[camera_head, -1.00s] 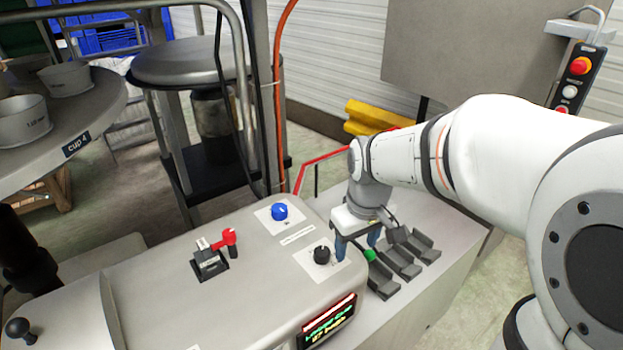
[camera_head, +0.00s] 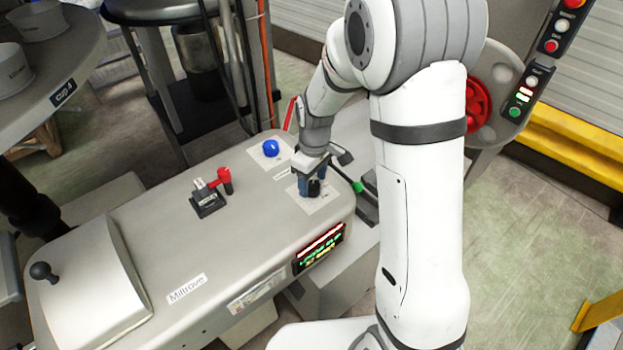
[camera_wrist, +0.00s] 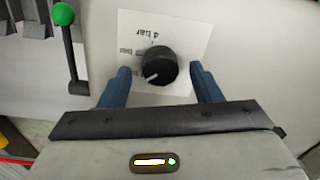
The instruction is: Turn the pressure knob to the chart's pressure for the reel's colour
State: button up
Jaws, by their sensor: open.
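The black pressure knob (camera_wrist: 157,66) sits on a white label plate (camera_wrist: 185,32) on the machine top. The label reads upside down in the wrist view, with "4 bar" above the knob and another "bar" mark at its left. The knob's white line points to the lower left of that picture. My gripper (camera_wrist: 161,72) is open, with one blue finger on each side of the knob and visible gaps between. In the head view my gripper (camera_head: 311,178) is over the knob (camera_head: 314,189) and partly hides it. I cannot make out the chart or a coloured reel.
A blue knob (camera_head: 271,148) is just behind, and a red lever (camera_head: 223,180) stands to the left. A green-tipped lever (camera_head: 357,187) is close on the right; its green ball (camera_wrist: 63,14) shows in the wrist view. A lit display (camera_head: 320,249) is on the front face.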

jog(key=shift+f, duration=0.45)
jog(key=shift+c, duration=0.4)
jog(key=c, duration=0.9)
